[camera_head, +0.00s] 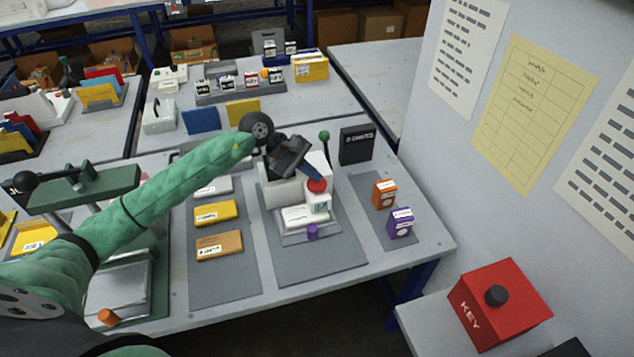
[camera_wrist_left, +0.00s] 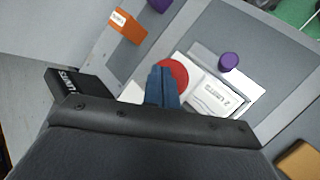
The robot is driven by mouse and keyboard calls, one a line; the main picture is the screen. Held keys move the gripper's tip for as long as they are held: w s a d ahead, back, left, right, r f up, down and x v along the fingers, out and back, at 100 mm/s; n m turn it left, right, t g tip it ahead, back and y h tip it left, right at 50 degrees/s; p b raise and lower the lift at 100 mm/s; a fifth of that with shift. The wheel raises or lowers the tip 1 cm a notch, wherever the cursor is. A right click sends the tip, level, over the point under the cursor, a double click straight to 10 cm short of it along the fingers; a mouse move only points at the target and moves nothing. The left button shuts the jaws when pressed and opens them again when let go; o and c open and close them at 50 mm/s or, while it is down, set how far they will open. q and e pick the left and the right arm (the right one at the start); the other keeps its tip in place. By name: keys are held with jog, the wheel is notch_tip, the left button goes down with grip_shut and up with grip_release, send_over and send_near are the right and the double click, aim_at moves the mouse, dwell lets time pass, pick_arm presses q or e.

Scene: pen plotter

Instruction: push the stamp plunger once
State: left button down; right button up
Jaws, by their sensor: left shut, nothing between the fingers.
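The stamp is a small white block with a red round plunger (camera_head: 317,185) on top, standing on a machine on the grey mat (camera_head: 345,255). My left gripper (camera_head: 314,177) is shut and empty, its blue fingers pointing down just above the plunger. In the left wrist view the fingertips (camera_wrist_left: 162,72) overlap the red plunger (camera_wrist_left: 176,70) and hide part of it. I cannot tell whether they touch it. A white labelled piece (camera_head: 304,216) lies in front of the stamp, with a purple knob (camera_head: 312,232) at its front. My right gripper is not in view.
A green-knobbed lever (camera_head: 324,137) stands behind the stamp. An orange box (camera_head: 384,194) and a purple box (camera_head: 400,222) stand to the right. Yellow (camera_head: 215,213) and orange (camera_head: 219,246) blocks lie to the left. A red KEY box (camera_head: 520,300) is at front right.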

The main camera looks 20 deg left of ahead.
aim_at(313, 181)
pick_arm(q)
jog(key=shift+f+b, duration=0.95)
jog(key=shift+b, duration=0.1)
dwell(1.1)
jog(key=shift+r, duration=1.45)
jog(key=shift+r, duration=2.5)
